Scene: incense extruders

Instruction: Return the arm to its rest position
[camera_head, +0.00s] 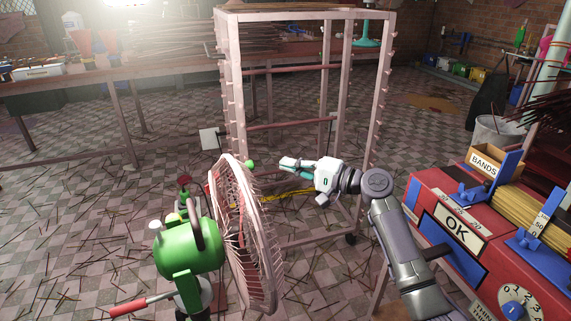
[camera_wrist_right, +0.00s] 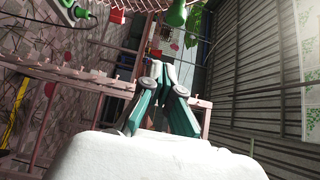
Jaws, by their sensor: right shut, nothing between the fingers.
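My right arm comes in from the lower right in the head view. Its gripper (camera_head: 290,163) points left, in front of the pink drying rack (camera_head: 236,90) and to the right of the fan. The fingers are shut and empty. In the right wrist view the teal fingers (camera_wrist_right: 168,72) meet at their tips, with rack rails behind them. The left gripper is not in view.
A green fan (camera_head: 190,248) with a pink wire cage stands close to the left of my gripper. A red machine (camera_head: 425,205) with an OK label and a BANDS box (camera_head: 486,160) stands at the right. Thin sticks litter the tiled floor. A long table (camera_head: 50,82) runs behind.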

